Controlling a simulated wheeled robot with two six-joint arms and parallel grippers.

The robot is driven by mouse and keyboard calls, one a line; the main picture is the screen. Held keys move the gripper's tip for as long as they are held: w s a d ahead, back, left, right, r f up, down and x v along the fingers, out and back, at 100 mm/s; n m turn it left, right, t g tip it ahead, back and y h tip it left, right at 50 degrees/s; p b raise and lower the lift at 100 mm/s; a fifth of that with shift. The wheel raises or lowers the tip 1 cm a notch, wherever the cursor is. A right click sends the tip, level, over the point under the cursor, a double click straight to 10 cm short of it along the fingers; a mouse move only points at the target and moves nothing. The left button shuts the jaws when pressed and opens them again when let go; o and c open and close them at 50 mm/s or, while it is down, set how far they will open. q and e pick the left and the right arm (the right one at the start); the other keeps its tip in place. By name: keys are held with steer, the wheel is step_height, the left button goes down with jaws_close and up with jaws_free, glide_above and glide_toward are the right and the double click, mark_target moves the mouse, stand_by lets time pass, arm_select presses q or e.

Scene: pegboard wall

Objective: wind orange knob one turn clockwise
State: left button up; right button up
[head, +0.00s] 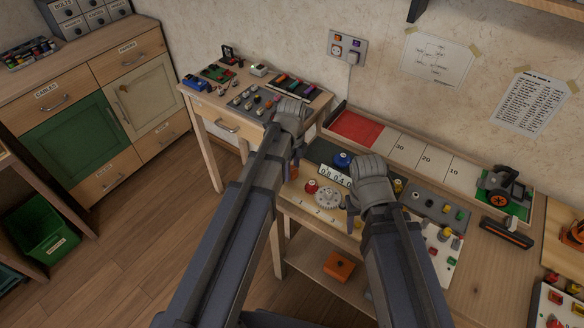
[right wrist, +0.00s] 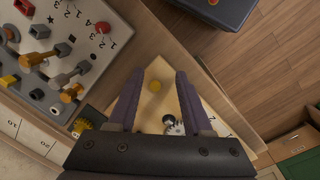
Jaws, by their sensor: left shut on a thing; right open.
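My left gripper (head: 295,160) is shut at the left end of the pegboard bench panel. An orange piece (head: 293,173) shows at its fingertips; it looks like the orange knob, mostly hidden by the gripper and arm. My right gripper (head: 354,212) hangs over the panel's front part. In the right wrist view its two fingers (right wrist: 157,80) stand apart with nothing held.
Near the left gripper are a red knob (head: 311,187), a grey toothed dial (head: 327,198), a blue knob (head: 343,160) and a number counter (head: 333,175). A grey peg plate (head: 432,207) lies to the right. An orange box (head: 340,265) sits on the lower shelf.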

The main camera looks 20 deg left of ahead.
mark_target(292, 171)
stand_by(0.3)
arm_select(q)
steer(key=o, duration=1.4)
steer(key=shift+r, duration=0.1)
arm_select(e)
steer(key=shift+r, duration=0.1)
arm_select(q)
step_height(292, 171, up, 8)
steer(key=p, duration=0.8)
steer(key=shift+f, duration=0.2)
arm_select(e)
step_height(292, 171, up, 8)
steer(key=shift+f, duration=0.2)
